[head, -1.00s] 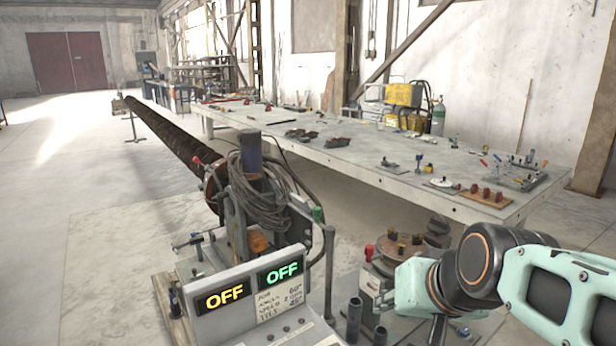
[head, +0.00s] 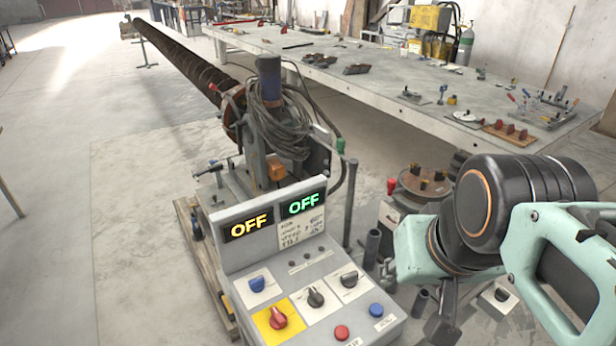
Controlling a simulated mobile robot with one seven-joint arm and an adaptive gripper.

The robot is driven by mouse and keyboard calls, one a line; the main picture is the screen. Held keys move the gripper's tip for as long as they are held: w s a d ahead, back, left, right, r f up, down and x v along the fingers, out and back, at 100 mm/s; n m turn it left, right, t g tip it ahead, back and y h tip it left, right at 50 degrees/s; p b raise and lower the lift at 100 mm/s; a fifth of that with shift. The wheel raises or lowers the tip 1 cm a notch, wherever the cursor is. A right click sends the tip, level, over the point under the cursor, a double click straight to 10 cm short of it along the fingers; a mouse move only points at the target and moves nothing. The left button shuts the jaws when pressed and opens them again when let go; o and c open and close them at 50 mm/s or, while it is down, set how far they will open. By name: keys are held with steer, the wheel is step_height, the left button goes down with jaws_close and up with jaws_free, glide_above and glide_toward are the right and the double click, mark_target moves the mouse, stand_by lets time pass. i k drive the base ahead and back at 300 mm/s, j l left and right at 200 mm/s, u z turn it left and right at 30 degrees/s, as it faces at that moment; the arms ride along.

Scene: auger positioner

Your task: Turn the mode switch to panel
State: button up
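A grey control panel (head: 228,262) stands in front of me with two displays, yellow and green, both reading OFF. Its sloped face carries a blue knob (head: 257,284), a red knob (head: 277,318) on a yellow plate, and two black knobs, one in the middle (head: 315,296) and one at upper right (head: 349,279). The small labels are too blurred to tell which knob is the mode switch or where it points. My gripper (head: 441,328) hangs down right of the panel, apart from it. Its fingers are too unclear to show whether they are open.
A red button (head: 341,332) and a blue button (head: 376,310) sit at the panel's front. A small box with a black knob (head: 501,295) is at right, behind my arm. The auger (head: 185,70) runs back left; a long workbench (head: 380,85) stands behind.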

mark_target(256, 285)
steer(key=u, duration=0.95)
steer(key=k+j+z, duration=0.15)
steer(key=j, duration=0.15)
steer(key=j+z, duration=0.15)
steer(key=i+j+z, duration=0.1)
steer(key=j, duration=0.35)
steer(key=j+z, duration=0.1)
steer(key=j, duration=0.35)
steer(key=k+l, duration=0.15)
steer(key=l, duration=0.2)
steer(key=k+l, duration=0.15)
steer(key=l, duration=0.15)
steer(key=i+j, duration=0.2)
steer(key=j+z, duration=0.05)
steer(key=j, duration=0.05)
